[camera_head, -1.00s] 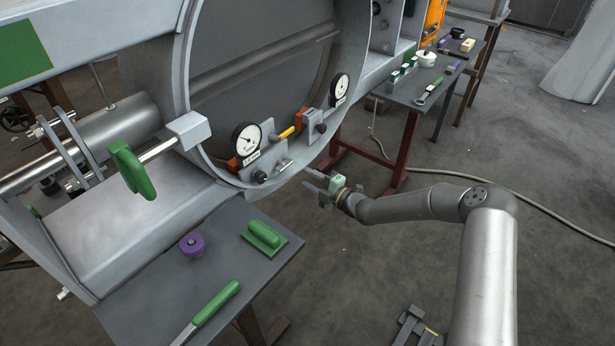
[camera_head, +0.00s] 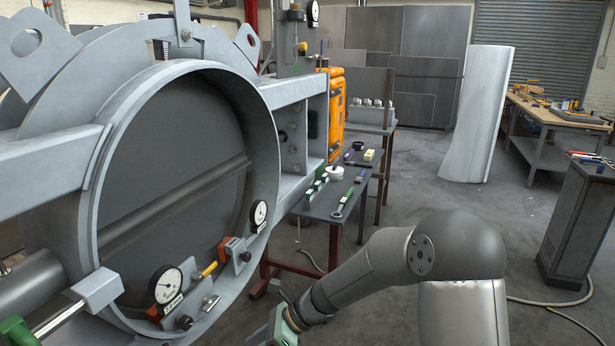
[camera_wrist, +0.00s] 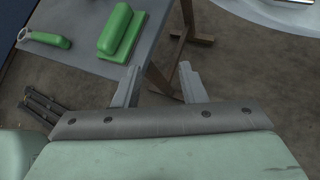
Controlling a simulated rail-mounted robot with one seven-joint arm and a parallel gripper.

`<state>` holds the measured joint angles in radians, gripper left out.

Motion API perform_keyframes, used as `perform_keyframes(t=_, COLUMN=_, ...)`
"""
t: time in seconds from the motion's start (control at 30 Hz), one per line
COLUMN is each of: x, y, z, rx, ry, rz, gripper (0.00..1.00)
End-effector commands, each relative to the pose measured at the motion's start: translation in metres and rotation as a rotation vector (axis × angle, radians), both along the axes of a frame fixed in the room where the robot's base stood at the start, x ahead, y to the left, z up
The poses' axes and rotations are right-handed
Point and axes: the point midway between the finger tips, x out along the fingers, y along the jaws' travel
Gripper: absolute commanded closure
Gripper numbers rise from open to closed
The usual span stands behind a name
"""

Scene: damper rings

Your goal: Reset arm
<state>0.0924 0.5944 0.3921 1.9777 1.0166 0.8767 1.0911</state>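My gripper (camera_wrist: 158,88) shows in the wrist view with its two grey fingers apart and nothing between them. It hangs over open floor, beside the edge of a grey table (camera_wrist: 75,60). In the head view my gripper (camera_head: 272,330) is at the bottom edge, partly cut off, in front of the large grey ring housing (camera_head: 100,160). A dial gauge (camera_head: 166,285) and a second dial gauge (camera_head: 258,214) sit on the ring's lower rim.
A green-handled block (camera_wrist: 122,32) and a green-handled tool (camera_wrist: 45,39) lie on the near table. A side table (camera_head: 320,208) with several tools stands right of the housing. A grey cabinet (camera_head: 580,225) stands at the right.

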Motion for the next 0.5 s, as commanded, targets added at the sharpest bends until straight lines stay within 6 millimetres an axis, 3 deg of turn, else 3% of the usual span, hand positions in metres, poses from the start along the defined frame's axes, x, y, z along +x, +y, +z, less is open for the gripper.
perform_keyframes(t=0.03, x=-0.019, y=-0.020, z=0.016, rx=-0.066, ry=-0.129, rz=0.117, gripper=0.62)
perform_keyframes(t=0.2, x=-0.077, y=-0.095, z=0.048, rx=-0.264, ry=-0.489, rz=0.543, gripper=0.62)
perform_keyframes(t=0.4, x=-0.146, y=-0.183, z=0.082, rx=-0.443, ry=-0.774, rz=1.050, gripper=0.62)
perform_keyframes(t=0.5, x=-0.174, y=-0.216, z=0.091, rx=-0.495, ry=-0.852, rz=1.259, gripper=0.62)
